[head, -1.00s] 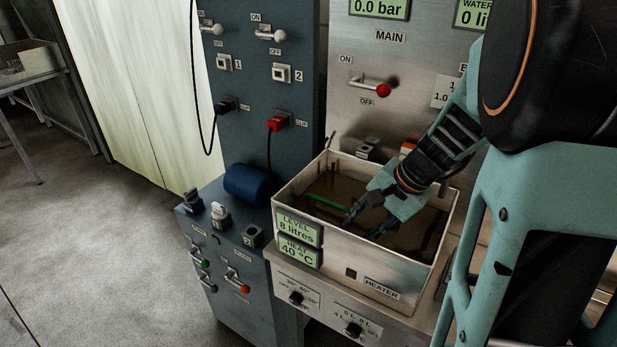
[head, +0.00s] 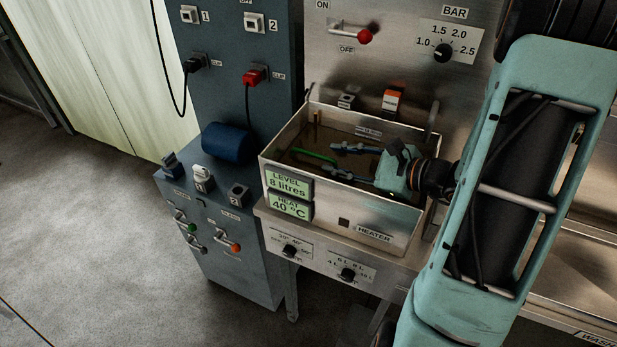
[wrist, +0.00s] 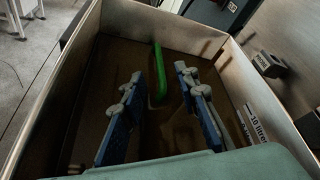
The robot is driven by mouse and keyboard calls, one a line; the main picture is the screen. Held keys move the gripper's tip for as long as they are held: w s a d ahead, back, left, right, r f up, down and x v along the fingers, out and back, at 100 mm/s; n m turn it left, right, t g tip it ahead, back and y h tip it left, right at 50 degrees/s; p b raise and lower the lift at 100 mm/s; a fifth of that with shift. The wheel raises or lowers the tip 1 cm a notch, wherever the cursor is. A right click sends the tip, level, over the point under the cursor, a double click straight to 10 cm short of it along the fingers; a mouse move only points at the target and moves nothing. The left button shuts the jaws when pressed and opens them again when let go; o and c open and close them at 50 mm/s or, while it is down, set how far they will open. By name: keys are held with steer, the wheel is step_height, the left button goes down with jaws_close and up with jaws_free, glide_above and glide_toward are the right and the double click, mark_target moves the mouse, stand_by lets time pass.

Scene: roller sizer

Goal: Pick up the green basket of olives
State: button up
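A thin green bar (head: 312,156), the only green part I can see of the basket, shows in the tank at the level of the murky brown liquid. The basket's body and any olives are hidden. My gripper (head: 331,161) is inside the tank, coming in low from the right, with its two blue fingers apart. In the wrist view the green bar (wrist: 158,77) lies lengthwise between the open fingers (wrist: 160,74), with gaps on both sides. I cannot tell whether the fingers are at the bar's height. Nothing is gripped.
The open metal tank (head: 340,213) has walls on all sides of the gripper. A steel control panel (head: 430,85) stands behind it, and a blue cabinet (head: 225,255) with a blue cylinder (head: 227,143) stands to its left. Open floor lies at far left.

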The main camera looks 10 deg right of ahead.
mark_target(318, 155)
steer(key=p+x, duration=0.1)
steer(key=x, duration=0.6)
steer(key=shift+w+a+f, duration=0.1)
steer(key=shift+w, duration=0.1)
steer(key=shift+c, duration=0.7)
jaws_close()
